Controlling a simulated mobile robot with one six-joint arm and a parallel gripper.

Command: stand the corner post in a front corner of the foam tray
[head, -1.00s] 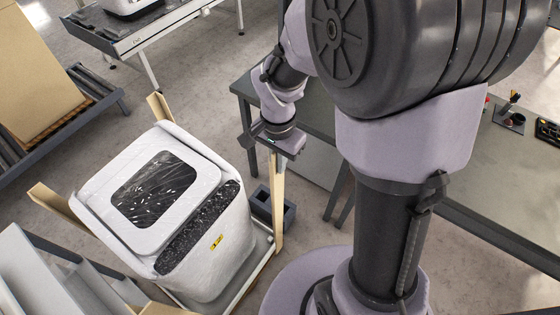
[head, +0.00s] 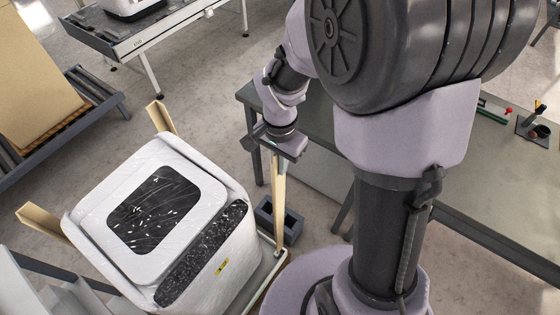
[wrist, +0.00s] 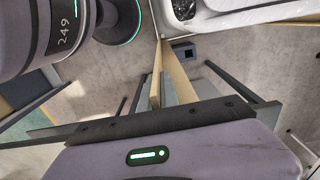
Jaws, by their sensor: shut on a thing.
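My gripper (head: 277,150) is shut on the top of a tall tan corner post (head: 279,195), which hangs close to upright. The post also shows in the wrist view (wrist: 178,72), running away from my gripper (wrist: 155,108). The white, film-wrapped appliance (head: 205,268) stands in the pale foam tray (head: 264,276). The post's lower end is close to the tray's right-hand corner, beside the appliance. I cannot tell whether it touches the tray. Other tan posts stand at the appliance's far corner (head: 160,117) and left corner (head: 42,221).
A dark grey block (head: 289,222) lies on the floor just right of the post. A grey workbench (head: 470,175) stands behind and right of my arm. A roller conveyor (head: 85,108) with a carton (head: 35,80) is at upper left. Open floor lies behind the appliance.

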